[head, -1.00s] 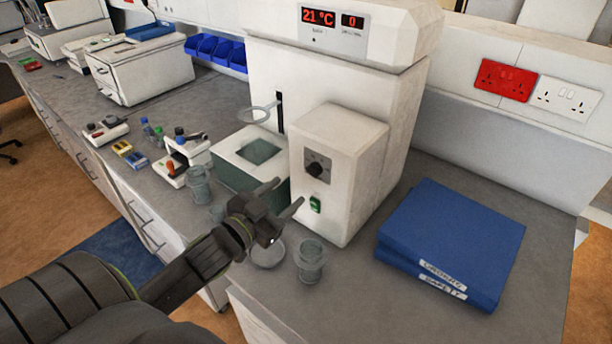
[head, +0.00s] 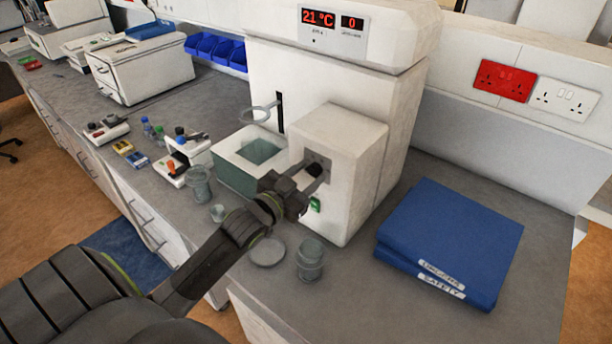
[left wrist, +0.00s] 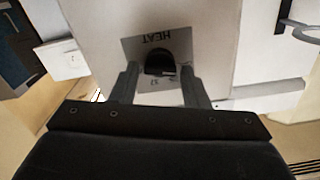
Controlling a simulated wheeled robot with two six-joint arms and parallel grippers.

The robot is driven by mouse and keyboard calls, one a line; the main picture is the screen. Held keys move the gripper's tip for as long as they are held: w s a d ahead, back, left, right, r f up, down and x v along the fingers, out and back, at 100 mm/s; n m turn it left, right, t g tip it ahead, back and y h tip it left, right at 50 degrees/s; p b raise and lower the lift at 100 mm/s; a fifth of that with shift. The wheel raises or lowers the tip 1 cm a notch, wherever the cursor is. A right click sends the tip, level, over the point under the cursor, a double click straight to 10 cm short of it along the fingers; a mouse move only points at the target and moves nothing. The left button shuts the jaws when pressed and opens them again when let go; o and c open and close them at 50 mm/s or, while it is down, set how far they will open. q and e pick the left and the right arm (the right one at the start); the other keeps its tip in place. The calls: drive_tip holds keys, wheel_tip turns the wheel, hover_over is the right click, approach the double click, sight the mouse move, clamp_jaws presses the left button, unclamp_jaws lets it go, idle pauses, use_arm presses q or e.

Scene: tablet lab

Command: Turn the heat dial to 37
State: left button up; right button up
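The heat dial (head: 313,170) is a black knob on a grey plate on the front of the white machine (head: 340,178). In the left wrist view the dial (left wrist: 159,63) sits under the upside-down word HEAT, and its pointer cannot be read. The display (head: 318,17) on top reads 21 °C, with 0 beside it. My left gripper (head: 315,177) is at the dial with its fingers apart. In the left wrist view the fingers stand on either side of the knob, with gaps visible. My right gripper is not in view.
A green switch (head: 315,204) is just below the dial. A glass jar (head: 310,258) and a shallow dish (head: 267,252) stand below my left arm. A water bath (head: 235,178) is left of the machine. Blue binders (head: 450,235) lie at the right.

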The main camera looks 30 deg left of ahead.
use_arm(q)
drive_tip(key=c, duration=0.7)
drive_tip(key=shift+o, duration=0.2)
drive_tip(key=shift+m, duration=0.4)
drive_tip(key=m+b, duration=0.2)
drive_tip(key=m, duration=0.1)
drive_tip(key=shift+f+m+b, duration=0.2)
drive_tip(key=shift+m+b, duration=0.1)
drive_tip(key=m+b, duration=0.2)
drive_tip(key=m, duration=0.2)
drive_tip(key=shift+d, duration=0.1)
drive_tip(key=m+b, duration=0.6)
drive_tip(key=m, duration=0.5)
drive_tip(key=shift+f, duration=0.1)
drive_tip(key=shift+m+b, duration=0.3)
